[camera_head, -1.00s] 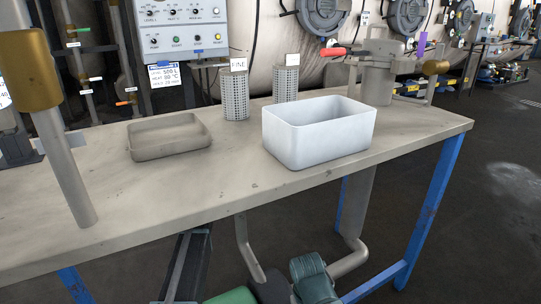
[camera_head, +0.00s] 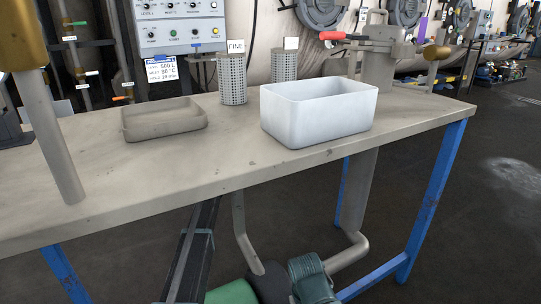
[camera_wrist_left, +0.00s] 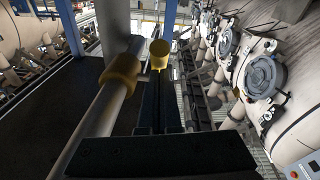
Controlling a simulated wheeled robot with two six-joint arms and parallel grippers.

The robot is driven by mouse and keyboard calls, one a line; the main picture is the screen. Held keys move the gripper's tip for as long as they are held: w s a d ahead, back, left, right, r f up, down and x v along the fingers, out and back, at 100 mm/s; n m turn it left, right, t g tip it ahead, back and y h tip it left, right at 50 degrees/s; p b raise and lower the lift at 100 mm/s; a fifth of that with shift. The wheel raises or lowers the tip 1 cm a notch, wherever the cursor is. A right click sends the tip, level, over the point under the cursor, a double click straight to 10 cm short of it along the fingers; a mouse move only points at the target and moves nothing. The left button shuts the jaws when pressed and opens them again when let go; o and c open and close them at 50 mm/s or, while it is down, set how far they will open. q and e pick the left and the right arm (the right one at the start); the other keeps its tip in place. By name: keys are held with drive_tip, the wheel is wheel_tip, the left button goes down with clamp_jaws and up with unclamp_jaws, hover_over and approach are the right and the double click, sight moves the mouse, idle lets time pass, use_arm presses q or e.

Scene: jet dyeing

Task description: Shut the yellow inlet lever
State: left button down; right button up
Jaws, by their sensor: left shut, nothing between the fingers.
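My left gripper (camera_wrist_left: 158,85) shows in the left wrist view as dark fingers closed together, with nothing seen between them. A yellow cylinder (camera_wrist_left: 159,52) stands just beyond the fingertips in that view; it looks like the yellow lever's grip, but its arm is not clear. I cannot tell whether the fingers touch it. A grey pipe with a brass collar (camera_wrist_left: 122,72) runs close at the left of the fingers. In the head view no yellow lever is clear, and I cannot make out my left gripper.
The worktable (camera_head: 215,178) carries a white bin (camera_head: 315,118), a shallow tray (camera_head: 163,122), and two perforated cylinders (camera_head: 232,80). A red-handled lever (camera_head: 336,36) is at the back right. A pipe (camera_head: 58,140) stands at the table's left. The table's front left is bare.

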use_arm(q)
drive_tip(key=shift+w+d+f+b, duration=0.25)
drive_tip(key=shift+d+f+b, duration=0.15)
drive_tip(key=shift+f, duration=0.2)
drive_tip(key=shift+w+d+f+b, duration=0.3)
drive_tip(key=shift+f+b, duration=0.15)
drive_tip(key=shift+f, duration=0.15)
drive_tip(key=shift+w+d+f+b, duration=0.25)
drive_tip(key=shift+d+f+b, duration=0.15)
drive_tip(key=shift+d, duration=0.1)
drive_tip(key=shift+s+a+r+p, duration=0.2)
drive_tip(key=shift+a+r+p, duration=0.1)
drive_tip(key=shift+r+p, duration=0.15)
drive_tip(key=s+a+r+p, duration=0.2)
drive_tip(key=a+r+p, duration=0.3)
drive_tip(key=r+p, duration=0.7)
drive_tip(key=f+b+v, duration=0.1)
drive_tip(key=b+v, duration=0.1)
drive_tip(key=v, duration=0.8)
drive_tip(key=shift+s, duration=0.15)
